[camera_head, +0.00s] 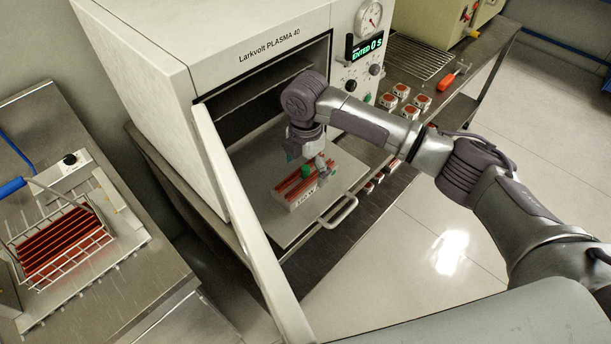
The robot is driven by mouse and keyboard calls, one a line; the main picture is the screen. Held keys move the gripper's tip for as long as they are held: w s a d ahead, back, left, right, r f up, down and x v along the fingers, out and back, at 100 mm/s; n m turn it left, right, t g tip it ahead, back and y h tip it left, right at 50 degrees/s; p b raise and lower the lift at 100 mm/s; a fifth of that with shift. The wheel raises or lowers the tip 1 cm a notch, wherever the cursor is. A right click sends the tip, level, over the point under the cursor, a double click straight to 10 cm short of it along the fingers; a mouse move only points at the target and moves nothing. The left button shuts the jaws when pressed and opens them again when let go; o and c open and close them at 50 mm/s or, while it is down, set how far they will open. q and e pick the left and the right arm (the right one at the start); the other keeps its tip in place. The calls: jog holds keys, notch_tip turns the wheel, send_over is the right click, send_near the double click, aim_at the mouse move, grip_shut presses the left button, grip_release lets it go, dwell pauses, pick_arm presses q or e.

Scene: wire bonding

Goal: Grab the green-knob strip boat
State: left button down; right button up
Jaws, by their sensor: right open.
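The green-knob strip boat is a pale box (296,197) with reddish strips in it and a green knob (306,171) on top. It stands on the pulled-out shelf (340,183) in front of the plasma chamber. My right gripper (307,158) is open and points down just above the boat, close around or beside the knob; I cannot tell whether it touches. My right wrist and gripper hide part of the boat's far side. My left gripper is not in view.
The chamber door (232,205) stands open left of the shelf. A shelf handle (339,212) juts out in front. Small red-topped boxes (401,90) and an orange-handled tool (447,80) lie on the right bench. A wire basket (62,240) with red strips is at left.

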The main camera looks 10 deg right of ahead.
aim_at(305, 176)
notch_tip(305, 176, down, 2)
jog(key=shift+f, duration=0.5)
jog(key=c, duration=1.4)
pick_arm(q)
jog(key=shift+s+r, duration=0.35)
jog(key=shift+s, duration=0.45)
pick_arm(e)
jog(key=shift+w, duration=0.1)
jog(key=shift+c, duration=1)
jog(key=shift+r, duration=0.15)
